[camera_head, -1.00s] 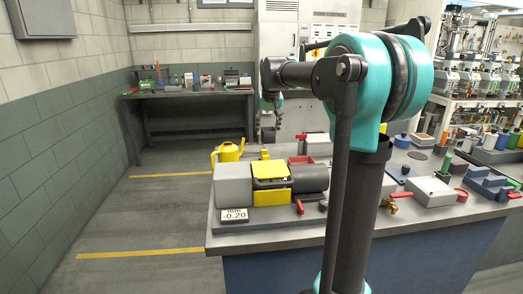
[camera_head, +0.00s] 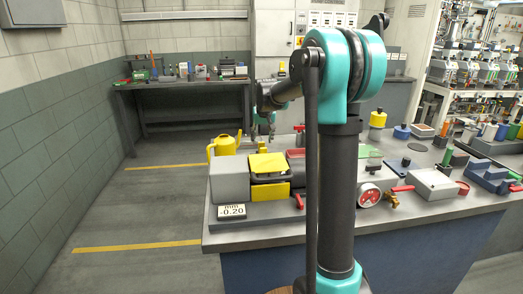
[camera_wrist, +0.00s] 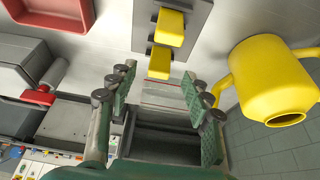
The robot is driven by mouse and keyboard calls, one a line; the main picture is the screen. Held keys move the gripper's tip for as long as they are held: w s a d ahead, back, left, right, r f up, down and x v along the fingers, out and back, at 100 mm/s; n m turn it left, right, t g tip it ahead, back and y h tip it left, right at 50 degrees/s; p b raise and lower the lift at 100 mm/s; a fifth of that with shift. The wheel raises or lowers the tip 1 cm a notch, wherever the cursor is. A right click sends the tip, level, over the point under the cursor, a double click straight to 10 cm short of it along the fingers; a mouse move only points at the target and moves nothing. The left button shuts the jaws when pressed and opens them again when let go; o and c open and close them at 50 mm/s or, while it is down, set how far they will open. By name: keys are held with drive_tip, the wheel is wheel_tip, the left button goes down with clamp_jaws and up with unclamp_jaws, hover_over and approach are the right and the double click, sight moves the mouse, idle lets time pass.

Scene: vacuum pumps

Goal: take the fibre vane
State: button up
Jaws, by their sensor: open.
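My gripper (camera_head: 263,132) hangs over the back left part of the bench, behind the grey-and-yellow pump unit. In the wrist view my gripper (camera_wrist: 165,88) is open, its green-padded fingers wide apart with nothing held between them. I cannot make out the fibre vane for certain. A thin pale strip with a reddish line (camera_wrist: 162,83) shows between the fingers, but I cannot tell what it is. Just beyond it two yellow blocks (camera_wrist: 169,27) sit on a grey plate (camera_wrist: 198,20).
A yellow watering can (camera_head: 224,146) stands close to the gripper, right of it in the wrist view. A red tray (camera_wrist: 58,12) lies at upper left there. The pump unit (camera_head: 230,181) with its -0.20 display (camera_head: 232,211) is at the bench's front left.

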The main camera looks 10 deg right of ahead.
sight(262, 143)
drive_tip(key=shift+x, duration=2.7)
drive_tip(key=shift+w+r, duration=0.1)
clamp_jaws()
